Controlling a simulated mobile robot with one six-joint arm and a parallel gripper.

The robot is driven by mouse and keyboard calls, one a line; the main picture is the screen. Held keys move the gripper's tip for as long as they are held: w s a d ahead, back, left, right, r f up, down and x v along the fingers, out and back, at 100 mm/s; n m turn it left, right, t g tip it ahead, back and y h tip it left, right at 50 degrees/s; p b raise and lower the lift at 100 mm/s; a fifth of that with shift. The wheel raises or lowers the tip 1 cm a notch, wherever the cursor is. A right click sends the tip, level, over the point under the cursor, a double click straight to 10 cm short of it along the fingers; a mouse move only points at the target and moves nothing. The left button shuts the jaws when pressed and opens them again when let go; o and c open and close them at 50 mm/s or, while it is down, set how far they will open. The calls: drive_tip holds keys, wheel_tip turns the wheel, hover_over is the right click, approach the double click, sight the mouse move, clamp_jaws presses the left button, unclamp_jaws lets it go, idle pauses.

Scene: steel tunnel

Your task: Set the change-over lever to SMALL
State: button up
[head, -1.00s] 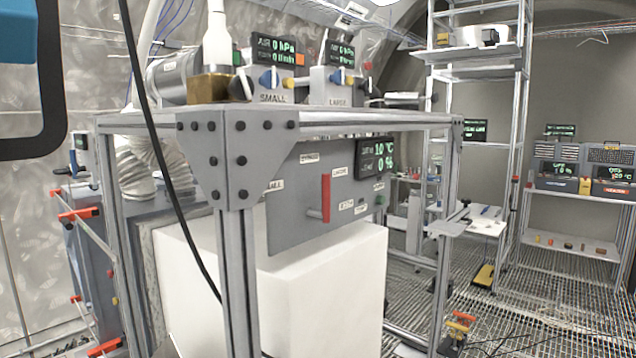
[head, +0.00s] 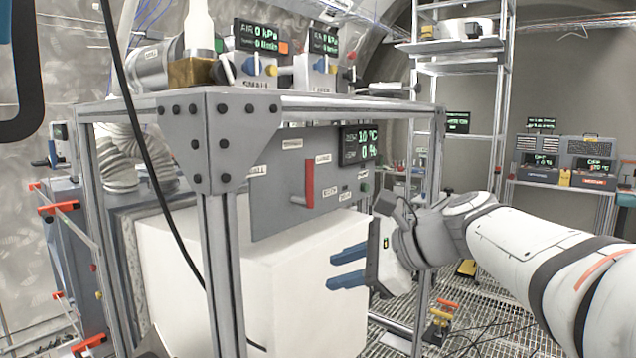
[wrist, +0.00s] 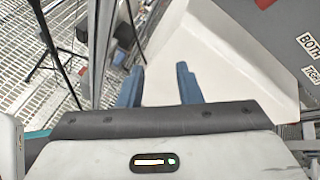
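The change-over lever is a red handle (head: 309,184) on a grey panel (head: 272,211) inside the metal frame. It stands upright, with a label at its top right and a partly hidden label reading "...ALL" to its left. My gripper (head: 348,268) is open and empty, in front of the white block and below and right of the lever. Its two blue fingers point left in the head view. In the wrist view the fingers (wrist: 158,88) are apart with nothing between them.
The white block (head: 270,275) fills the space under the panel. A frame post (head: 223,280) and a black cable (head: 160,170) stand left of the lever. A readout (head: 360,146) sits right of it. Grating floor and a shelf rack lie to the right.

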sight(313, 171)
drive_tip(key=w+d+r+m+t+y, duration=0.1)
drive_tip(key=w+r+m+y, duration=0.2)
drive_tip(key=r, duration=0.4)
drive_tip(key=w+r+m+t+y, duration=0.1)
drive_tip(key=w+r+m+y, duration=0.25)
drive_tip(key=r, duration=0.25)
drive_tip(key=shift+h, duration=0.45)
drive_tip(key=x, duration=0.2)
drive_tip(key=p+x, duration=0.1)
drive_tip(key=x, duration=0.1)
drive_tip(key=r+x, duration=0.1)
drive_tip(key=x, duration=0.1)
drive_tip(key=shift+w+a, duration=0.3)
drive_tip(key=shift+w+a+f, duration=0.15)
drive_tip(key=shift+w+a, duration=0.05)
drive_tip(key=shift+a, duration=0.2)
drive_tip(key=shift+c, duration=0.2)
clamp_jaws()
